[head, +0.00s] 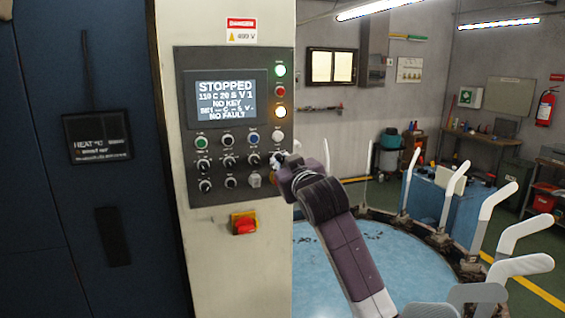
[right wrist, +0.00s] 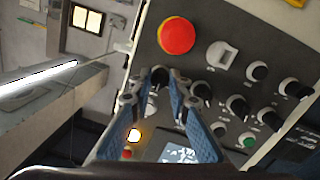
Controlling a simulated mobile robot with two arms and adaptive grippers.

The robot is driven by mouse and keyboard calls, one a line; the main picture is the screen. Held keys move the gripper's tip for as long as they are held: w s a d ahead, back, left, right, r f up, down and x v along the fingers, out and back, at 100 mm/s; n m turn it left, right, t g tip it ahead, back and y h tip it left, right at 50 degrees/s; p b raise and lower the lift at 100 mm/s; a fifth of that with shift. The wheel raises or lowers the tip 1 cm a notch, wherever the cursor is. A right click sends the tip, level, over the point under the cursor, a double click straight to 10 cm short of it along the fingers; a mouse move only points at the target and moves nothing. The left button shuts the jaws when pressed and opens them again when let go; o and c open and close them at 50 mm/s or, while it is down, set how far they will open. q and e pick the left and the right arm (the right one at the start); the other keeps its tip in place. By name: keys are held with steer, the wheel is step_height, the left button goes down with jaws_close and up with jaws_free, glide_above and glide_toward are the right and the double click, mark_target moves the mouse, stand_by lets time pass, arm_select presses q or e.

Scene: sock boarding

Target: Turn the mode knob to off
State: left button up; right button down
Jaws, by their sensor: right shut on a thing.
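The control panel (head: 218,171) stands upright on a pale cabinet, with rows of black knobs and coloured buttons under a lit display (head: 225,100) reading STOPPED, NO KEY and NO FAULT. My right gripper (head: 281,162) is at the panel's right edge. In the right wrist view its two fingers (right wrist: 158,82) are closed on a dark knob (right wrist: 158,75) beside the large red button. The gripper hides that knob in the head view. The knob labels are too small to read, so its setting cannot be told. My left gripper is not in view.
Other knobs (right wrist: 238,105) are near the right finger. A red-and-yellow switch (head: 244,223) is below the panel. A round blue table (head: 325,265) with upright white forms stands at right.

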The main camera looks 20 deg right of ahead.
steer(key=shift+f+m, duration=0.15)
steer(key=shift+m, duration=0.15)
steer(key=c, duration=2.1)
jaws_free()
steer(key=shift+s, duration=0.1)
steer(key=s, duration=1.1)
steer(key=shift+s+a+r, duration=0.15)
steer(key=shift+s+r, duration=0.25)
steer(key=shift+r, duration=0.05)
